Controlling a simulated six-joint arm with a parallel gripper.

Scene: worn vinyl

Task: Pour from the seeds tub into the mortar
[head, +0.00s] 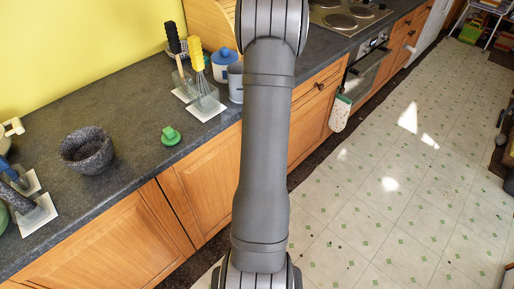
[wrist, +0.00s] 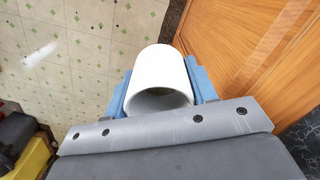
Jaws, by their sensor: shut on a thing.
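My gripper (wrist: 160,84) has blue fingers on both sides of a white cylindrical tub (wrist: 160,62) and is shut on it. I take this to be the seeds tub; no label shows. The mortar (head: 86,150), a dark speckled stone bowl, stands upright on the counter at the left in the head view. My gripper and the tub are out of sight there, and the mortar does not show in the wrist view.
A green knobbed object (head: 170,136) sits on the counter (head: 135,100) right of the mortar. A blue-lidded jar (head: 224,66), grey cup (head: 236,84) and a whisk (head: 203,80) stand farther back. Utensils on white squares lie at the left edge. Wooden cupboards (wrist: 245,50) are beside the tub.

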